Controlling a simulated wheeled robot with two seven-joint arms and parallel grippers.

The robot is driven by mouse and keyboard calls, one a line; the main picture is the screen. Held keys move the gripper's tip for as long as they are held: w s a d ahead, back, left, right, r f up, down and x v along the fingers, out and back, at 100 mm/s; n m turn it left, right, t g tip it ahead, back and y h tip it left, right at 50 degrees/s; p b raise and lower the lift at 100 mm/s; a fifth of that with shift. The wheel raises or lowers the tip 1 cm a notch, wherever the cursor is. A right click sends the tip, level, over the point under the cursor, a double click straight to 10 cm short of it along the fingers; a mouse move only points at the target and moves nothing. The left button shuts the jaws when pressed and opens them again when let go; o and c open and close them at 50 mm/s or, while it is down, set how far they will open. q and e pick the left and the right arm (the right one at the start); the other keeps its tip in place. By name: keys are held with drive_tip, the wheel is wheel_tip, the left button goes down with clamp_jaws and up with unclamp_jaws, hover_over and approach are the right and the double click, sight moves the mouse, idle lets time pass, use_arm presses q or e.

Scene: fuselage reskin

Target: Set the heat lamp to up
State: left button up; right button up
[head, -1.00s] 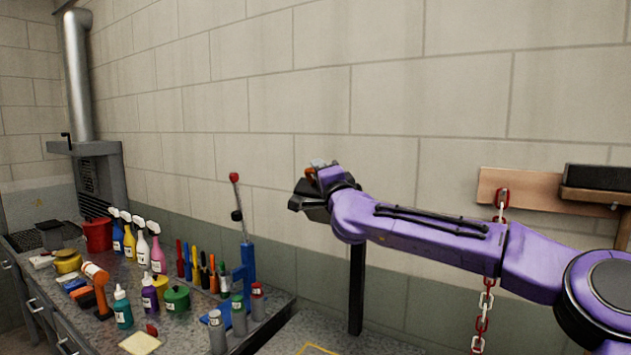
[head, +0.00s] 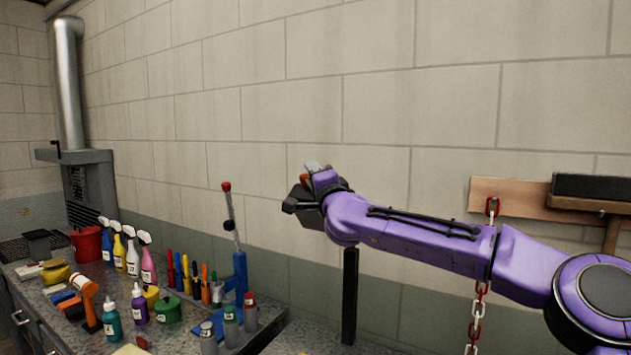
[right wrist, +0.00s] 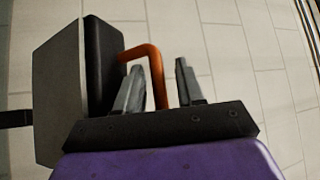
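What looks like the heat lamp is a dark boxy head (head: 302,204) at the end of my right arm in the head view; a black post (head: 349,295) stands below. In the right wrist view it is a black and grey panel (right wrist: 60,95) at left with a bent orange handle (right wrist: 157,75). My right gripper (right wrist: 158,66), also in the head view (head: 312,168), has its fingers apart. The handle passes between them, close to the left finger, with a gap to the right one. I cannot tell whether they touch. My left gripper is out of view.
A workbench at left holds spray bottles (head: 132,253), a red bucket (head: 86,244), an orange-headed hammer (head: 87,300) and a blue lever press (head: 239,275). The wall stands close behind.

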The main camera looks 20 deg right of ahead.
drive_tip(key=b+v, duration=0.5)
drive_tip(key=v, duration=0.5)
drive_tip(key=shift+s+b, duration=0.15)
drive_tip(key=shift+b, duration=0.15)
